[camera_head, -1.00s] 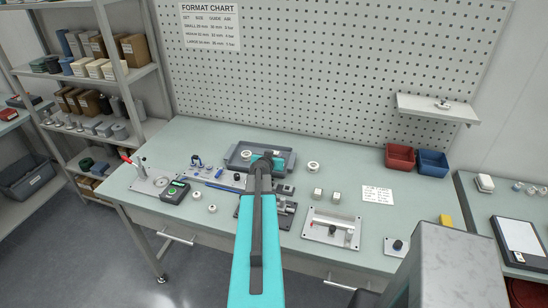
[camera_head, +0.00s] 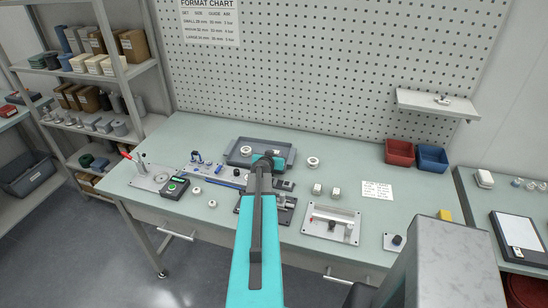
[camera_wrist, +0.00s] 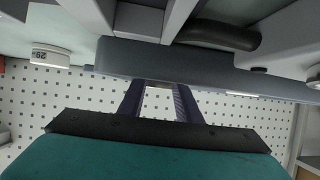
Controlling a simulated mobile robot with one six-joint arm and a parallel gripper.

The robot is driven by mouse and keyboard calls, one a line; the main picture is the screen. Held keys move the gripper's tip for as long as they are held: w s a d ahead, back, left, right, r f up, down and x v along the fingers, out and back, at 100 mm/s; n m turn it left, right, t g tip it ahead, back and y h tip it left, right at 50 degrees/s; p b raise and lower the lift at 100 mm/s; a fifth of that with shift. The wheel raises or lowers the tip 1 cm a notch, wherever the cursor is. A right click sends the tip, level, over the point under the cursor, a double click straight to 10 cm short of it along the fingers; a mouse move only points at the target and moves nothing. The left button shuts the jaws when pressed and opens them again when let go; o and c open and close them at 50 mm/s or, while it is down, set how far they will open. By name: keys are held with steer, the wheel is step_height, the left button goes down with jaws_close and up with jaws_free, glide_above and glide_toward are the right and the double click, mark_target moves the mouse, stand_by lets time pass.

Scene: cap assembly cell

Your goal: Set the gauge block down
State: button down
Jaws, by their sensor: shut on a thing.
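My gripper (camera_wrist: 158,98) shows in the wrist view as two dark fingers, shut on the gauge block. Only a pale patch shows between the fingers, so the block's shape and whether it touches anything below are unclear. In the head view my arm covers the gripper and the block. The arm's end is over the workbench (camera_head: 130,190), at the front edge of a dark grey tray (camera_head: 286,150) and behind a dark fixture plate (camera_head: 285,217). The tray's long wall also crosses the wrist view, close to the fingers.
Two small pale pieces (camera_head: 317,188) and a plate with a clear cover (camera_head: 330,224) lie right of the arm. A black-and-green device (camera_head: 173,188) and white rings (camera_head: 212,203) lie left. Red (camera_head: 399,153) and blue (camera_head: 432,159) bins stand at back right. Bare bench shows at front left.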

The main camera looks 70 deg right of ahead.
steer(key=shift+w+f, duration=0.15)
steer(key=shift+f, duration=0.15)
steer(key=c, duration=1.3)
jaws_free()
steer(key=shift+r, duration=0.2)
steer(key=shift+b+v, duration=0.35)
steer(key=shift+v, duration=0.45)
steer(key=shift+b+v, duration=1.75)
steer(key=shift+v, duration=3.4)
